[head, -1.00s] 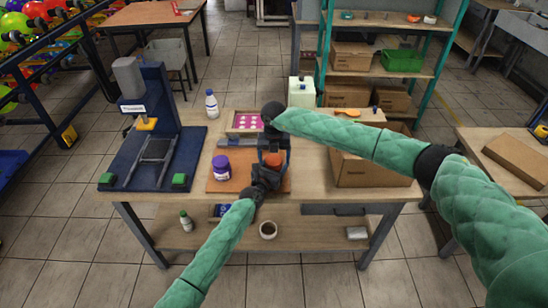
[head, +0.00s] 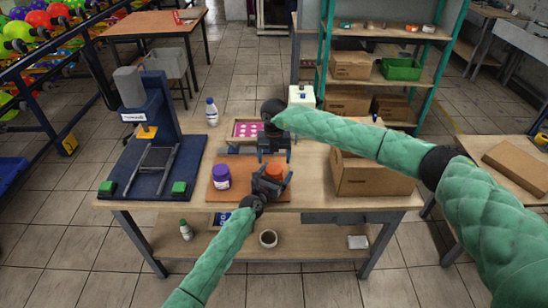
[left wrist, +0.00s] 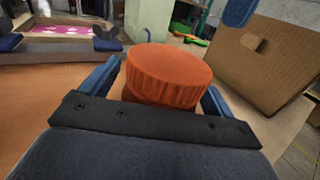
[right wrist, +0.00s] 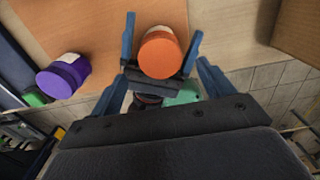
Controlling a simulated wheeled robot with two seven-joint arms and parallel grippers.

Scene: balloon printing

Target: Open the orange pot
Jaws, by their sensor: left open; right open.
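The orange pot (head: 274,171) stands upright on the brown board (head: 214,190), with its ridged orange lid on. In the left wrist view its lid (left wrist: 166,75) fills the space between the two blue fingers. My left gripper (head: 272,180) is open around the pot from the front, one finger on each side. In the right wrist view the orange lid (right wrist: 160,55) is seen from above between my left gripper's fingers. My right gripper (head: 272,153) is open and empty, above and behind the pot. Whether the left fingers touch the pot is not clear.
A purple-lidded jar (head: 221,176) stands left of the pot on the board. A blue press (head: 150,150) occupies the table's left side. A cardboard box (head: 372,175) stands at the right. A pink-dotted tray (head: 248,128) and white bottle (head: 212,112) are behind.

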